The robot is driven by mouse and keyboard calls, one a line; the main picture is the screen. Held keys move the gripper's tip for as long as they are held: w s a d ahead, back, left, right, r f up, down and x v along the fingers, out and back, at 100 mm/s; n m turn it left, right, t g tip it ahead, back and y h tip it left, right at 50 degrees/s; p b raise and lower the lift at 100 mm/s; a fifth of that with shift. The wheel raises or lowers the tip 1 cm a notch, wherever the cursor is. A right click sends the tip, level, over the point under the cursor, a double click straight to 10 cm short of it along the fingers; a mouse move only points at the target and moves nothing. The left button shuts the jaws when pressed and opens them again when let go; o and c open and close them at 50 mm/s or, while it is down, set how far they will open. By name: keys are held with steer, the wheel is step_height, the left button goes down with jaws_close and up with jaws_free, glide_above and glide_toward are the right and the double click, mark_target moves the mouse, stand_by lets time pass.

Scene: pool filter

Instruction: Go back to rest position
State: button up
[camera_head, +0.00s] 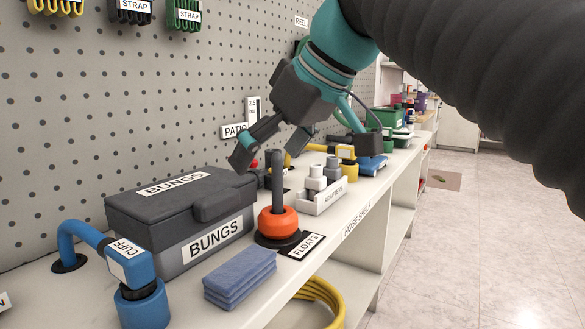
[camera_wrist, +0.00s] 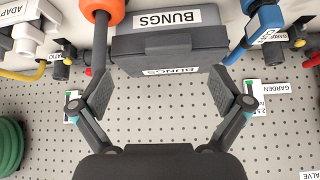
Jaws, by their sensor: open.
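My gripper (camera_head: 305,150) is open and empty, held above the shelf in front of the pegboard. In the head view its fingers are spread above the post of the floats stand and the back of the bungs box. In the wrist view my gripper (camera_wrist: 160,78) shows both fingers wide apart with nothing between the pads. The grey box labelled BUNGS (camera_head: 200,262) has its dark lid (camera_head: 150,208) on, and the box shows beyond the fingers in the wrist view (camera_wrist: 180,38). An orange float (camera_head: 277,222) sits around an upright dark post, above the FLOATS label.
A blue CUFF pipe (camera_head: 142,308) and folded blue cloths (camera_head: 240,278) are near the front. White adapters (camera_head: 318,185) stand in a tray behind the float. The pegboard (camera_head: 75,110) rises on the left. Free floor (camera_head: 470,240) lies to the right.

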steer(key=s+d+f+m+t+h+p, duration=0.1)
steer(key=s+d+f+m+h+p, duration=0.2)
steer(key=d+f, duration=0.8)
steer(key=s+d+f+m+h+p, duration=0.3)
steer(key=s+d+f+m+p, duration=0.2)
steer(key=d+f, duration=0.6)
step_height(320, 180, down, 3)
steer(key=s+m, duration=0.2)
steer(key=m, duration=0.1)
steer(key=shift+s+t, duration=0.35)
steer(key=shift+t, duration=0.05)
steer(key=shift+d, duration=0.1)
